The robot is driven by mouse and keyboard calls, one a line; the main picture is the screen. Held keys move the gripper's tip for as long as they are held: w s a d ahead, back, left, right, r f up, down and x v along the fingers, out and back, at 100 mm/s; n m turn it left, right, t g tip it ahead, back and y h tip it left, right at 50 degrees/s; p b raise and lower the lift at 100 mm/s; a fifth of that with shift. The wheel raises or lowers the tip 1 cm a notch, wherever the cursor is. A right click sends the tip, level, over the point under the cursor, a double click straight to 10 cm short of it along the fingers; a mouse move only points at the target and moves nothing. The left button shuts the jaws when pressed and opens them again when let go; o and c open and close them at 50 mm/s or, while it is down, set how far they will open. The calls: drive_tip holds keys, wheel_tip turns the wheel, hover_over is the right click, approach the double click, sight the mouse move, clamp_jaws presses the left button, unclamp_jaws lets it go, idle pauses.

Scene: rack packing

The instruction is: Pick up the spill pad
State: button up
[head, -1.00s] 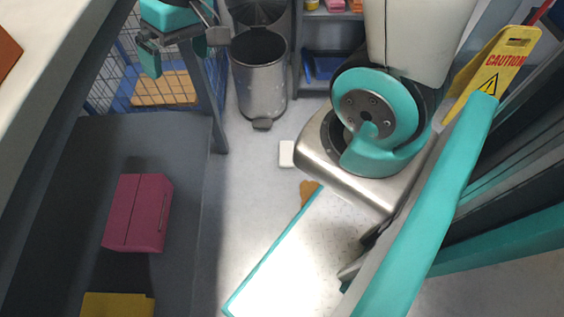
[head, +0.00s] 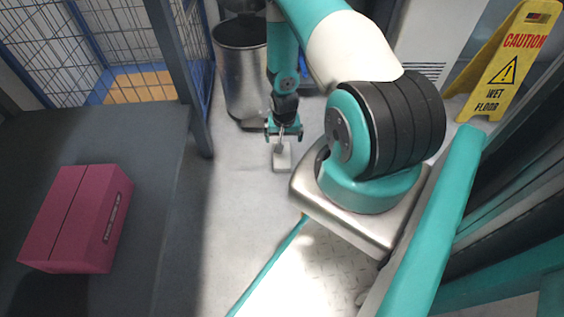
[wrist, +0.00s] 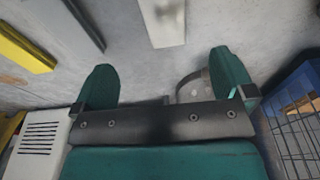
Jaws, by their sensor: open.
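The spill pad is a small white, flat rectangle (head: 281,163) lying on the grey floor in the head view. It also shows at the top edge of the wrist view (wrist: 164,22), partly cut off, with a dark smudge on it. My gripper (head: 284,131) is above the floor by the pad's far end in the head view, pointing down. In the wrist view my gripper (wrist: 165,70) has its two teal fingers wide apart with nothing between them. The pad lies beyond the fingertips there, outside the jaws.
A metal pedal bin (head: 240,75) stands just behind and left of my gripper. A wire cage (head: 115,45) is at the far left. A magenta box (head: 75,218) lies on a dark surface at left. A yellow caution sign (head: 507,65) stands at far right. Floor around the pad is clear.

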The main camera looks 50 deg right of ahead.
sight(283, 155)
drive_tip(key=f+b, duration=0.1)
drive_tip(key=f, duration=0.1)
drive_tip(key=f+b, duration=0.1)
drive_tip(key=f, duration=0.2)
drive_tip(key=f+b, duration=0.2)
drive_tip(key=f, duration=0.1)
drive_tip(key=shift+w+d, duration=0.4)
drive_tip(key=f+b, duration=0.5)
drive_tip(key=shift+w+d, duration=0.2)
drive_tip(key=shift+w, duration=0.2)
drive_tip(key=shift+r, duration=0.1)
drive_tip(key=shift+c, duration=0.5)
drive_tip(key=c, duration=0.9)
